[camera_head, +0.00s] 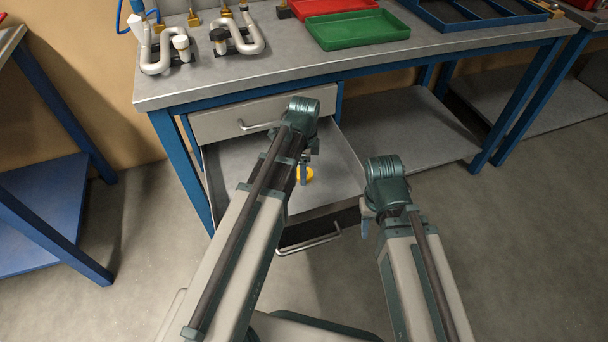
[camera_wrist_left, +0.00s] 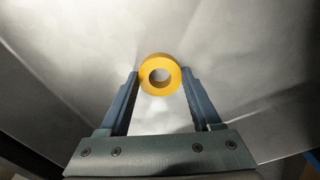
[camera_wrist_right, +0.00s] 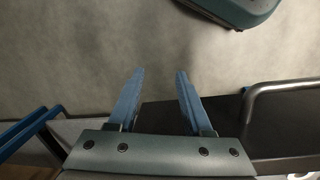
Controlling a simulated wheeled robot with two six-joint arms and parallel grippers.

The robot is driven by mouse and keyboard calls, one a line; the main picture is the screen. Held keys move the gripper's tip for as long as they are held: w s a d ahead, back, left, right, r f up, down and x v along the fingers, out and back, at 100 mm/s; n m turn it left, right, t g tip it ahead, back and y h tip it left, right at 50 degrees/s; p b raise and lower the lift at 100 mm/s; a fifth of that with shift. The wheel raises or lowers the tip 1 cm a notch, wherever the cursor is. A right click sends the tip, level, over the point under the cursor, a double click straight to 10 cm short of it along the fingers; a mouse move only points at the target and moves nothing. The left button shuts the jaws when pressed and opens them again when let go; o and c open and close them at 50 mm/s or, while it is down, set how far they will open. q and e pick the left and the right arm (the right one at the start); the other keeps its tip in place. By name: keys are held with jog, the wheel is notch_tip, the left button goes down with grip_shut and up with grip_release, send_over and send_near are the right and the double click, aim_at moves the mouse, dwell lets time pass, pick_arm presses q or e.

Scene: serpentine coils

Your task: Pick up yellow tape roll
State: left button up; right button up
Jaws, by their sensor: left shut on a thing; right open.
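The yellow tape roll (camera_head: 304,174) is in the open lower drawer (camera_head: 335,168) of the workbench, partly hidden by my left arm. In the left wrist view the yellow tape roll (camera_wrist_left: 160,88) shows as a ring between the fingertips. My left gripper (camera_wrist_left: 160,80) is shut on the roll, with a finger on each side of it. I cannot tell whether the roll touches the drawer floor. My right gripper (camera_wrist_right: 158,75) is open and empty; in the head view the right gripper (camera_head: 373,222) hangs to the right of the drawer.
The upper drawer (camera_head: 225,120) is closed. The lower drawer's handle (camera_head: 310,243) sticks out at the front. On the bench top stand a green tray (camera_head: 358,30), a red tray (camera_head: 330,5), a blue tray (camera_head: 470,10) and coiled pipes (camera_head: 160,50). A lower shelf (camera_head: 400,130) lies right of the drawer.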

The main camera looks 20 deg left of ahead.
pick_arm(q)
jog(key=shift+c, duration=0.8)
notch_tip(320, 180, up, 10)
jog(key=p, duration=1)
jog(key=shift+r, duration=0.1)
